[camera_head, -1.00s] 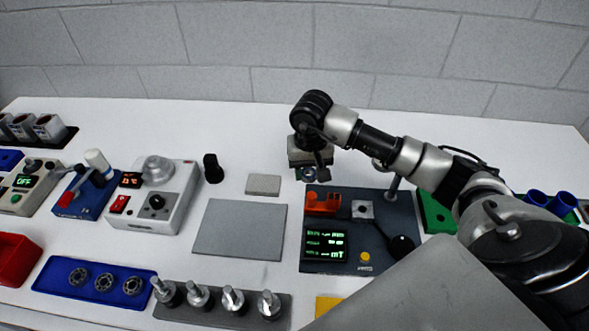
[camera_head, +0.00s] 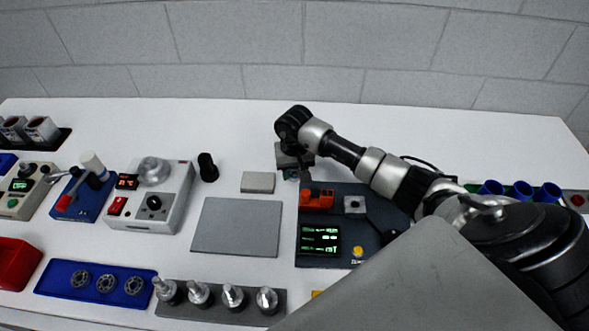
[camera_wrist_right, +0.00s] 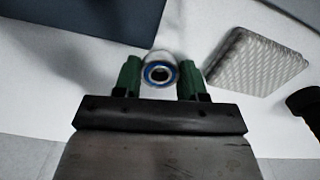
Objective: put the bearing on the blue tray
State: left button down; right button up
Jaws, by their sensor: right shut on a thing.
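The bearing (camera_wrist_right: 159,74), a small ring with a blue seal and a dark bore, is between the green fingers of my right gripper (camera_wrist_right: 160,80) in the right wrist view. The gripper is shut on it. In the head view my right gripper (camera_head: 291,174) is over the white table, behind the dark panel device, and the bearing is too small to make out surely. The blue tray (camera_head: 55,279) lies at the front left in the head view, with three metal rings in a row on it. My left gripper is not in view.
A grey flat plate (camera_head: 236,228) and a small textured pad (camera_head: 258,182) lie left of the dark panel device (camera_head: 321,261). A rack of metal pegs (camera_head: 220,311) stands right of the tray. A grey-white device (camera_head: 165,215) and a red bin (camera_head: 18,263) are near the tray.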

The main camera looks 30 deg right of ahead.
jog(key=shift+f, duration=0.15)
jog(key=o, duration=0.9)
jog(key=shift+o, duration=0.2)
